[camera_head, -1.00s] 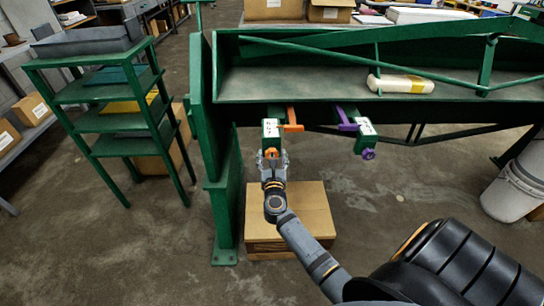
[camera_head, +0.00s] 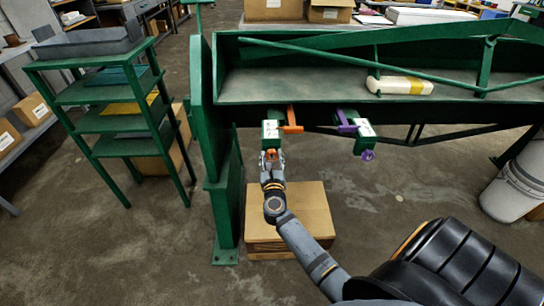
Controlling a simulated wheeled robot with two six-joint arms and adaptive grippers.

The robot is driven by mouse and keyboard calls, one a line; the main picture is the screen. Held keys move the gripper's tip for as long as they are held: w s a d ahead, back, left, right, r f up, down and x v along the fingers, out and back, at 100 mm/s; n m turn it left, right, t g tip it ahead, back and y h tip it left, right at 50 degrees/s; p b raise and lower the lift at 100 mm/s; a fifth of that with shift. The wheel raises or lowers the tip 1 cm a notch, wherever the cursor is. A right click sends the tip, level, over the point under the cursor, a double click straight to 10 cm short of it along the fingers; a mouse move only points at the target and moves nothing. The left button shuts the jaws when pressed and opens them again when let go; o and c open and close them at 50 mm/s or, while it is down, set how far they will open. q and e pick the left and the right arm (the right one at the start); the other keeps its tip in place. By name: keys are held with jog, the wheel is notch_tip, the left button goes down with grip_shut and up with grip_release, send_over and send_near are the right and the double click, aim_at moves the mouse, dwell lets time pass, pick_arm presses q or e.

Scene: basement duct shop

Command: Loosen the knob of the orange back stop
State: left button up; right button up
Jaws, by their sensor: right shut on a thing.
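The orange back stop (camera_head: 291,119) sticks out under the front edge of the green machine, left of the purple one. Its green block with a white label (camera_head: 270,131) hangs at the front, and its orange knob (camera_head: 271,154) is below that block. My right gripper (camera_head: 272,161) comes up from below and is shut on the orange knob, which its fingers partly cover. My left gripper is not in view.
The purple back stop (camera_head: 347,122) with its purple knob (camera_head: 367,155) is to the right. A green machine post (camera_head: 223,200) stands close left of my right arm. A cardboard box (camera_head: 305,215) is on the floor below. A white bucket (camera_head: 512,188) stands far right.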

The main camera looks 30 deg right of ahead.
jog(key=n+p, duration=0.3)
jog(key=n, duration=0.2)
jog(key=shift+a+r, duration=0.1)
jog(key=shift+r, duration=0.05)
jog(key=n+p, duration=0.4)
jog(key=n, duration=0.2)
jog(key=shift+n, duration=0.4)
jog(key=n+p, duration=0.1)
jog(key=n, duration=0.1)
jog(key=n+p, duration=0.1)
jog(key=n, duration=0.1)
jog(key=n+p, duration=0.1)
jog(key=n, duration=0.1)
jog(key=shift+f, duration=0.3)
jog(key=shift+f+n+p, duration=0.2)
jog(key=shift+n+p, duration=0.75)
jog(key=shift+n, duration=1.35)
jog(key=o, duration=1.1)
